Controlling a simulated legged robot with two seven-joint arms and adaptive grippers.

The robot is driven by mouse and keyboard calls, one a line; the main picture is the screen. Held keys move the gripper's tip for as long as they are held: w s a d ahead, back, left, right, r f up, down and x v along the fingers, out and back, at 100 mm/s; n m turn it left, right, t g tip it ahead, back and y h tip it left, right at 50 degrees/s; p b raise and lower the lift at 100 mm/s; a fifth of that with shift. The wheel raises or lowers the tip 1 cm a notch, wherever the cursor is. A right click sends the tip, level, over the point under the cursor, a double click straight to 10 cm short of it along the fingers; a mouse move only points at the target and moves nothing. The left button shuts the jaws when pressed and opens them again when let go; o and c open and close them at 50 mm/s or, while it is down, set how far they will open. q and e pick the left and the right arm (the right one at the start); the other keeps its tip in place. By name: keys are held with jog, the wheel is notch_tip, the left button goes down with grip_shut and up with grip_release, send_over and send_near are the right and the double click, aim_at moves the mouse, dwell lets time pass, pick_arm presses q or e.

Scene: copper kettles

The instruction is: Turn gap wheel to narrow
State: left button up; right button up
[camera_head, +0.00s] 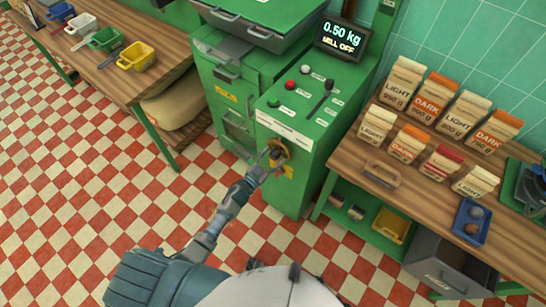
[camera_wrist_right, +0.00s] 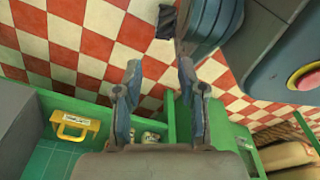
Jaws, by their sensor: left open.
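The gap wheel (camera_head: 284,152) is a small brass-coloured wheel on the front face of the green mill cabinet (camera_head: 296,185), below a white label strip. My left gripper (camera_head: 272,156) is open at the wheel and covers part of it. I cannot tell whether its fingers touch the rim. My right gripper (camera_wrist_right: 160,72) is open and empty in the right wrist view, above the checkered floor and away from the wheel.
The mill's top panel has a red button (camera_head: 291,85), a lever (camera_head: 321,100) and a display (camera_head: 341,38) reading "0.50 kg MILL OFF". A wooden counter (camera_head: 350,165) with labelled bags stands right. A table (camera_head: 120,80) with coloured scoops stands left.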

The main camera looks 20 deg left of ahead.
jog(key=shift+s, duration=0.2)
pick_arm(q)
grip_shut()
pick_arm(e)
jog(key=shift+s, duration=0.1)
pick_arm(q)
jog(key=shift+r+n, duration=0.1)
jog(key=shift+n, duration=0.2)
jog(key=n+p, duration=0.3)
jog(key=n, duration=0.1)
jog(key=shift+a+n, duration=0.1)
jog(key=shift+n, duration=0.3)
jog(key=shift+n+p, duration=0.35)
jog(key=shift+n, duration=1.05)
pick_arm(e)
jog(key=s+d+f, duration=0.2)
jog(key=s, duration=0.7)
jog(key=shift+s+g, duration=0.25)
jog(key=shift+g, duration=0.05)
